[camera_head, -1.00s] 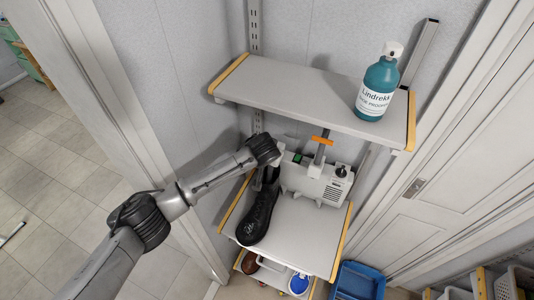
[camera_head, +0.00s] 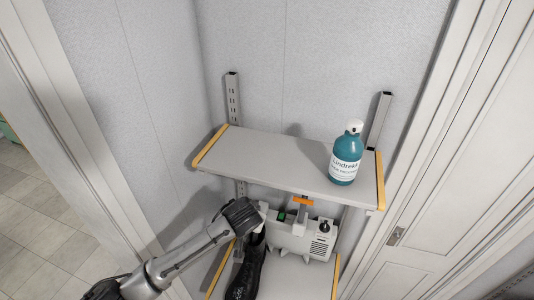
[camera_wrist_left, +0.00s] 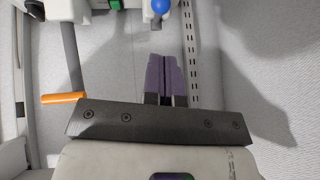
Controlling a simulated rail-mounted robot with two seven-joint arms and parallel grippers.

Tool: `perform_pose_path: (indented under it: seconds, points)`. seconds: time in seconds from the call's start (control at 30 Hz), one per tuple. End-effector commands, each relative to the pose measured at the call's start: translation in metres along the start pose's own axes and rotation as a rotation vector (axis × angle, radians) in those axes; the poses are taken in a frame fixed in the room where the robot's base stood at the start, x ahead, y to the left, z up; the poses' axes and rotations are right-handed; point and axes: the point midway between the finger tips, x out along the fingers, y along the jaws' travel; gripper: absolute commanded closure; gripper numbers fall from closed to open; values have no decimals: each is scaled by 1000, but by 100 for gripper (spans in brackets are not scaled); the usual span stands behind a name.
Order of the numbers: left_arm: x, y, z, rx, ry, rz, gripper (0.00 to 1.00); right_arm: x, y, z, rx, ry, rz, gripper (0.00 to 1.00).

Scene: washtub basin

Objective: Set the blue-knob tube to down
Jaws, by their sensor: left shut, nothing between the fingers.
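The blue knob (camera_wrist_left: 162,6) shows at the top edge of the left wrist view, beside a white part of the machine; the rest of its tube is cut off. In the head view I cannot make out the knob; my left wrist covers that side. The machine (camera_head: 292,238) is a pale box with a green switch (camera_head: 281,216) and an orange-ended lever (camera_head: 303,202). My left gripper (camera_wrist_left: 165,56) has its purple fingers together and empty, pointing toward the knob with a gap between. My right gripper is not in view.
A black shoe (camera_head: 245,276) stands at the machine's left, below my left wrist. An upper shelf (camera_head: 260,155) overhangs the machine and bears a teal bottle (camera_head: 345,160). The orange lever also shows in the left wrist view (camera_wrist_left: 63,98). A slotted wall rail (camera_wrist_left: 188,50) runs close by the fingers.

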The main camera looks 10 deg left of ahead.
Motion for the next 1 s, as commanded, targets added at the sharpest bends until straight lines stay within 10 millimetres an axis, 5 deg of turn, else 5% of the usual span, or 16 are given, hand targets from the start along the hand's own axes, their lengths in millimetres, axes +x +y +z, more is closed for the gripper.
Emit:
perform_pose_path:
  seconds: [0.17, 0.4, 0.53, 0.77, 1.0]
  points:
    - [4, 20, 27, 16, -17, 49, 100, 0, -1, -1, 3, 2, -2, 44]
    - [-1, 70, 120, 38, -55, 200, 100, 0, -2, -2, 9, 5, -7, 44]
    - [-12, 83, 173, 23, -74, 257, 100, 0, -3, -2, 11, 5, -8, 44]
    - [-41, 78, 266, -32, -116, 291, 100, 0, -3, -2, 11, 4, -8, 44]
    - [-83, 48, 360, -88, -189, 238, 100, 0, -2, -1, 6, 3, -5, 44]
